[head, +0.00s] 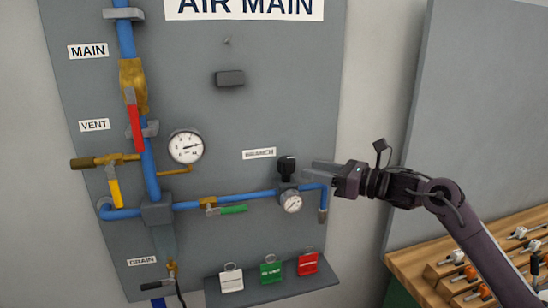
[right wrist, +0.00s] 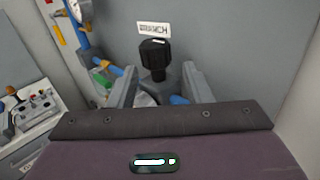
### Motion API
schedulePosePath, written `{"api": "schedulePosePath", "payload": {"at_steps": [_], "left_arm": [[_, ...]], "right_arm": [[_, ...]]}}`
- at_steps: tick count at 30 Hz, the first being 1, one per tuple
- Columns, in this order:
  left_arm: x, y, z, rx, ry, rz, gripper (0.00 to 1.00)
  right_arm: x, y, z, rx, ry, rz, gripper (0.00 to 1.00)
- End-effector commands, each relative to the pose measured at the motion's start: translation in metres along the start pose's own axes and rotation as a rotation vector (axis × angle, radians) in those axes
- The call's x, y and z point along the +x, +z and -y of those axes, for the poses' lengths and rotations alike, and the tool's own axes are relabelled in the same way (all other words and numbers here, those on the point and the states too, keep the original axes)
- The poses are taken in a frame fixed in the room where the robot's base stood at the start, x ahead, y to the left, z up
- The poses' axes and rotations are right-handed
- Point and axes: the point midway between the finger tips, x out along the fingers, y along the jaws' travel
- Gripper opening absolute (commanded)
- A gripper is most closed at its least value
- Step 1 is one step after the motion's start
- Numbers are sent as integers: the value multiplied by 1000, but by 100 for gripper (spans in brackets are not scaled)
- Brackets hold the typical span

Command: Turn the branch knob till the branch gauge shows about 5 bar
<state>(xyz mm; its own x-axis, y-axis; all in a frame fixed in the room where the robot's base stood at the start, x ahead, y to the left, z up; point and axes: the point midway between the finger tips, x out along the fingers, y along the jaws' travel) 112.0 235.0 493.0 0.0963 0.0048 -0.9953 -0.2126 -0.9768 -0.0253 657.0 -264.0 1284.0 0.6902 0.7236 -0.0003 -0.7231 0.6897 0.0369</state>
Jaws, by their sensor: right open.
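The branch knob (head: 286,167) is black and sits on top of the regulator on the blue branch pipe. The branch gauge (head: 291,203) is a small white dial just below it; its needle is too small to read. My right gripper (head: 308,171) is open and empty, just right of the knob, its fingers pointing at it. In the right wrist view the knob (right wrist: 154,54) appears between and slightly beyond the two fingertips (right wrist: 159,72). I cannot tell whether a finger touches it. My left gripper is not in view.
The branch pipe's green-handled valve (head: 232,209) is left of the gauge. A larger gauge (head: 186,146) and the red main handle (head: 135,128) are further left. A shelf with tags (head: 270,290) is below. A wooden tool rack (head: 475,265) stands at right.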

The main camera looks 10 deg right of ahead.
Motion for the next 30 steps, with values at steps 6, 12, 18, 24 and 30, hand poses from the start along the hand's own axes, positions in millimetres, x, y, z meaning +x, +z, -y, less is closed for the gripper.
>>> {"api": "schedulePosePath", "payload": {"at_steps": [6, 12, 18, 24, 30], "left_arm": [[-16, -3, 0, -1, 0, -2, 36], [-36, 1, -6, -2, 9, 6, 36], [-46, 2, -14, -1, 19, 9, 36], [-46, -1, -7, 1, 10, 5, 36], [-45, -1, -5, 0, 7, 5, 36]], "right_arm": [[20, 12, -5, -37, 15, 4, 45], [53, 12, -5, -34, 14, 4, 45], [74, 9, -5, -35, 12, 3, 45], [78, 6, -4, -36, 10, 1, 45], [77, 6, -4, -36, 10, 1, 36]]}}
